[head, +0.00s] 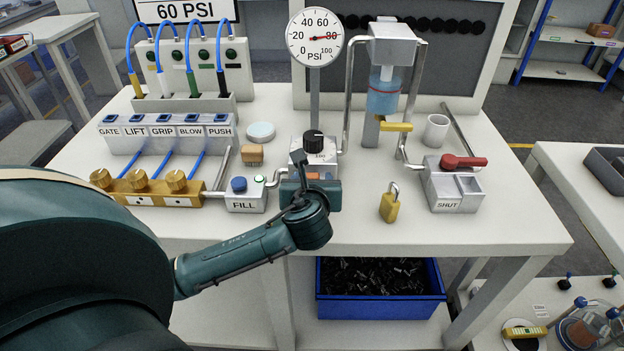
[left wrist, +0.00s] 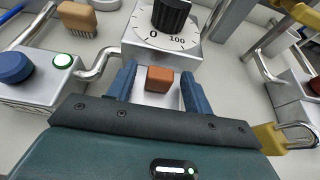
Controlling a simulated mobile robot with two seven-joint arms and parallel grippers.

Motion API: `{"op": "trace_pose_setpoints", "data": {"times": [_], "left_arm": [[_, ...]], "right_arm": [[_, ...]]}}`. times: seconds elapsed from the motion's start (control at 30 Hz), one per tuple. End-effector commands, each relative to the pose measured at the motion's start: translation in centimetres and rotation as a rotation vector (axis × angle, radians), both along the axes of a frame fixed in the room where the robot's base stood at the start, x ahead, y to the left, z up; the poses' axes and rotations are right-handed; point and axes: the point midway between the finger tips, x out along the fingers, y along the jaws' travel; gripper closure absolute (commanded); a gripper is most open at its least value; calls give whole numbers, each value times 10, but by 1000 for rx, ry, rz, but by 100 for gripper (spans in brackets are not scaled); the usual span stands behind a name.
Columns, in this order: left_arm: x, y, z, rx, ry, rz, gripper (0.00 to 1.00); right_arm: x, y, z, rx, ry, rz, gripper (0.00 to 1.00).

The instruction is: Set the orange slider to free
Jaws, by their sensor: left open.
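The orange slider (left wrist: 159,79) is a small block on the front of the silver regulator box (left wrist: 165,45), below its black knob (left wrist: 171,14). In the head view a bit of the orange slider (head: 313,175) shows just past my left gripper (head: 311,184). My left gripper (left wrist: 159,88) is open, with one blue finger on each side of the slider. I see gaps between the fingers and the slider, with nothing held. Any marking for free or its opposite is hidden or too small to read. My right gripper is not in view.
The FILL box (head: 245,195), with a blue button and lit green button, stands close left. A bent pipe joins it to the regulator. A yellow padlock (head: 389,204) and the SHUT valve box (head: 451,187) stand right. The front right tabletop (head: 500,225) is clear.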

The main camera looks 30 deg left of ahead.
Motion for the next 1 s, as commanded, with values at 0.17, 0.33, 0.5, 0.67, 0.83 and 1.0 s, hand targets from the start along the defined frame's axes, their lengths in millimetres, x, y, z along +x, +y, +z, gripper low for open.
{"op": "trace_pose_setpoints", "data": {"times": [0.17,0.33,0.5,0.67,0.83,1.0], "left_arm": [[0,0,0,0,0,0,57],[0,0,0,0,0,0,71],[0,0,0,0,0,0,85],[-1,0,0,0,1,1,98],[-1,0,0,1,2,1,100],[-4,-2,2,1,3,0,100]], "right_arm": [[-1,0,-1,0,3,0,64],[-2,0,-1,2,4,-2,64],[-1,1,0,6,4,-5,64],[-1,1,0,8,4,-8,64],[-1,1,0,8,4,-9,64],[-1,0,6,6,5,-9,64]]}}
